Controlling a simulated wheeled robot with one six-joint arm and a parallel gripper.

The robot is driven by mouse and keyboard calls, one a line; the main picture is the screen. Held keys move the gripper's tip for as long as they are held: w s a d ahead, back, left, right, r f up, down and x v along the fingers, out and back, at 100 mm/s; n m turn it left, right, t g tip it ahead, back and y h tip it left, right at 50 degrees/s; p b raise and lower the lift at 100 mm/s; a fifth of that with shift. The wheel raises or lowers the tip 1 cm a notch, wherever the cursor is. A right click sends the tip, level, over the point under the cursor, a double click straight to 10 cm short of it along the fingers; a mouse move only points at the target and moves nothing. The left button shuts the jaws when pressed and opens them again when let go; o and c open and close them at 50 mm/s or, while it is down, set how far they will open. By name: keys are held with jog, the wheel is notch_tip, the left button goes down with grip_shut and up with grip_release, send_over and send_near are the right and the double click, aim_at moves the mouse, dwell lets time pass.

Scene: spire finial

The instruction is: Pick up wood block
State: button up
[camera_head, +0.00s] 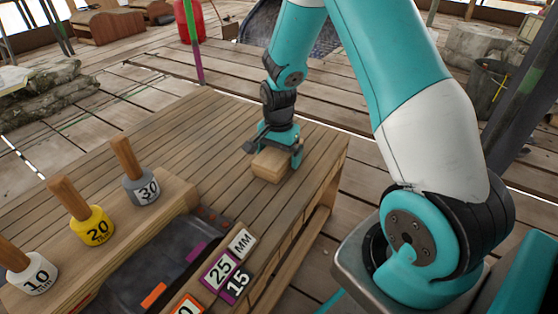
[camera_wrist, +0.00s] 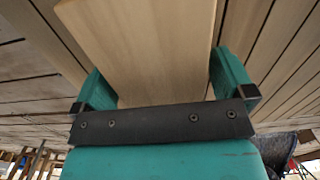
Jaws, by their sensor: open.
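The wood block (camera_head: 271,165) is a pale, plain block resting on the slatted wooden table, near its right end. My gripper (camera_head: 273,151) is down at the block, with teal fingers on either side of it. In the wrist view the wood block (camera_wrist: 145,45) fills the space between the two fingers of my gripper (camera_wrist: 165,85). The jaws are open. A narrow gap shows beside the right finger; contact at the left finger is hard to tell. The block's underside is hidden.
The table (camera_head: 190,130) also holds stamps marked 10, 20 (camera_head: 95,228) and 30 (camera_head: 142,188) on a wooden ledge at the left. A dark tray (camera_head: 150,265) and number tiles (camera_head: 222,270) lie at the front.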

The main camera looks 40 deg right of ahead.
jog(key=shift+r, duration=0.1)
jog(key=c, duration=1)
jog(key=shift+o, duration=0.2)
